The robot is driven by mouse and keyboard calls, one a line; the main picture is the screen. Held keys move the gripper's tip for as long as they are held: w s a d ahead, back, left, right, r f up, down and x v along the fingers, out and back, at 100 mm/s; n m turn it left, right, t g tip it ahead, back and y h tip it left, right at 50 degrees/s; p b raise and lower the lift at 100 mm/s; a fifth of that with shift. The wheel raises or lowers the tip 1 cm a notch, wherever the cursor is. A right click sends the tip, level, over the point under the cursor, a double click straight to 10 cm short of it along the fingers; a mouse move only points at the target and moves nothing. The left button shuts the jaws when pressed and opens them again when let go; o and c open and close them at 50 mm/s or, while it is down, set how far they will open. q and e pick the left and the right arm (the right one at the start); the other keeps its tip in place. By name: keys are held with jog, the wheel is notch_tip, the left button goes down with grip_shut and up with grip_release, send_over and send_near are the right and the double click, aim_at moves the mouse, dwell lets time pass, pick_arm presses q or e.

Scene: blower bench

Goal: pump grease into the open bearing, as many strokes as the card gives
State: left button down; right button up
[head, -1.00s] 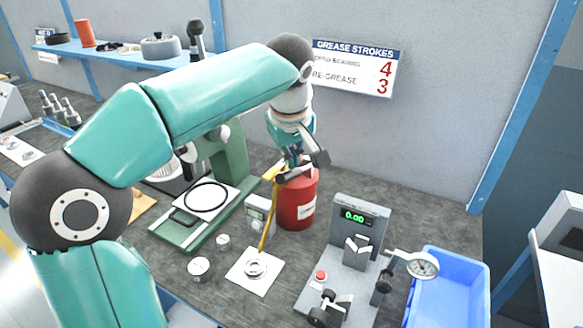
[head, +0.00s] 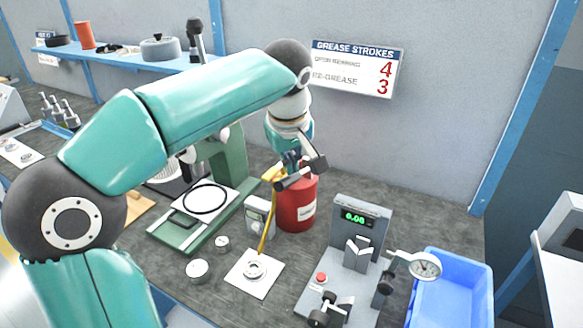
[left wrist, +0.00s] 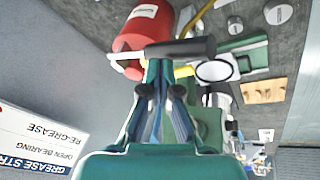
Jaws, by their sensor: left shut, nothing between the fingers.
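The red grease pump (head: 297,205) stands on the bench with a dark bar handle (head: 311,171) across its top. A yellow hose (head: 266,228) runs from it down to the open bearing (head: 254,269), a metal ring on a white pad. My left gripper (head: 294,166) is shut and empty at the handle. In the left wrist view the fingers (left wrist: 163,75) point at the handle (left wrist: 185,48) and seem to meet it; contact is hard to tell. The card (head: 355,68) reads open bearing 4, re-grease 3. My right gripper is not in view.
A blue bin (head: 455,262) is at the right. A green press (head: 222,165) is at the left. Small metal parts (head: 197,269) lie near the pad.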

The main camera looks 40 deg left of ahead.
aim_at(286, 179)
pick_arm(q)
jog(key=shift+s+d+f+b, duration=0.1)
jog(key=shift+s+f+b, duration=0.25)
jog(key=shift+f+b, duration=0.35)
jog(key=shift+s+d+f+b, duration=0.1)
jog(key=shift+s+f+b, duration=0.2)
jog(key=shift+f+b, duration=0.4)
jog(key=shift+s+d+f+b, duration=0.1)
jog(key=shift+s+f+b, duration=0.25)
jog(key=shift+f+b, duration=0.35)
dwell(1.7)
jog(key=shift+r, duration=0.2)
dwell(0.4)
jog(key=shift+w+a+r+p, duration=0.2)
jog(key=shift+w+r+p, duration=0.35)
jog(key=shift+r+p, duration=0.7)
jog(key=shift+w+a+r+p, duration=0.15)
jog(key=shift+w+r+p, duration=0.4)
jog(key=shift+r+p, duration=0.65)
jog(key=shift+w+a+r+p, duration=0.2)
jog(key=shift+w+r+p, duration=0.55)
jog(key=shift+p, duration=0.8)
jog(key=shift+s+r, duration=0.2)
jog(key=r+p, duration=0.1)
jog(key=w+r+p, duration=0.1)
jog(key=r+p, duration=0.1)
jog(key=w+r+p, duration=0.1)
jog(key=p, duration=0.1)
jog(key=shift+a+r, duration=0.2)
jog(key=shift+a, duration=0.15)
